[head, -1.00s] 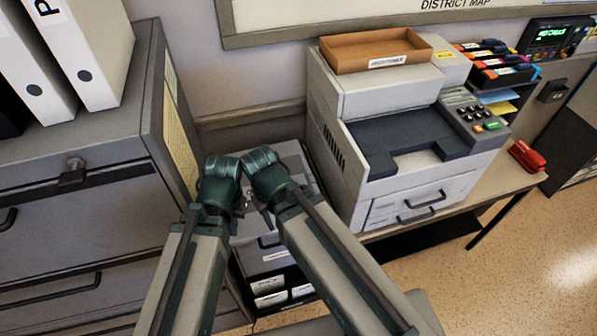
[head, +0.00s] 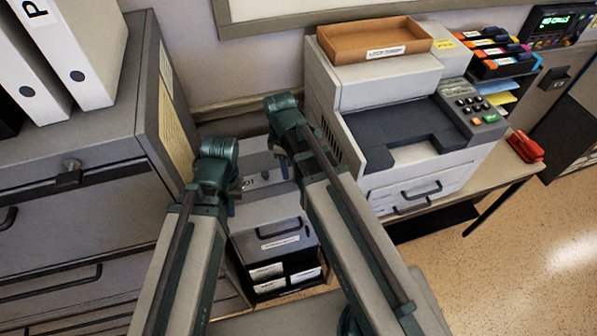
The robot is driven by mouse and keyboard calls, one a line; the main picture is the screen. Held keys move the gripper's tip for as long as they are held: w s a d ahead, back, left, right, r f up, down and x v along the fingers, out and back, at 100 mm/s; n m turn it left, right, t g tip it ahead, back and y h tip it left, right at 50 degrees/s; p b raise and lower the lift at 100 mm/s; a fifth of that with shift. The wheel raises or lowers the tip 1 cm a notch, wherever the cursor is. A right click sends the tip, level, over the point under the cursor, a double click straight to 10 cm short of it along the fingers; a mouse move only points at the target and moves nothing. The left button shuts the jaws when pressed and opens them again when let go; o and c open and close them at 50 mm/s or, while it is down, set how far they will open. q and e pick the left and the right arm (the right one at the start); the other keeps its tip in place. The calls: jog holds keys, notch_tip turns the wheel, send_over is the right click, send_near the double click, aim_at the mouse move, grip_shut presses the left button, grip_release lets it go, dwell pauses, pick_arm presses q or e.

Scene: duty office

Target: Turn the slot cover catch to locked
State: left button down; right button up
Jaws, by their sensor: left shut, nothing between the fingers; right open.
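A low grey box (head: 250,218) stands between the filing cabinet and the copier, partly behind my arms. A small dark fitting (head: 265,175) shows on its pale upper face between my grippers; it may be the slot cover catch, but it is too small to tell which way it is turned. My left gripper (head: 231,204) is shut and empty, over the left side of the box. My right gripper (head: 285,172) is open, over the right rear part of the box, just right of the fitting. Its fingers are partly hidden by its arm.
The grey filing cabinet (head: 70,230) with white binders (head: 85,45) stands close on the left. The copier (head: 355,92), with a brown tray (head: 370,48) on top, stands on a table close on the right. A red stapler-like object (head: 525,147) lies at the table's right.

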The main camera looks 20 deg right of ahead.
jog(key=w+d+r+n, duration=0.1)
jog(key=w+d+n, duration=0.3)
jog(key=w+n, duration=0.1)
jog(key=shift+d+p, duration=0.4)
notch_tip(320, 180, down, 14)
jog(key=b, duration=1.3)
jog(key=shift+r+b, duration=0.2)
jog(key=shift+b, duration=0.2)
grip_shut()
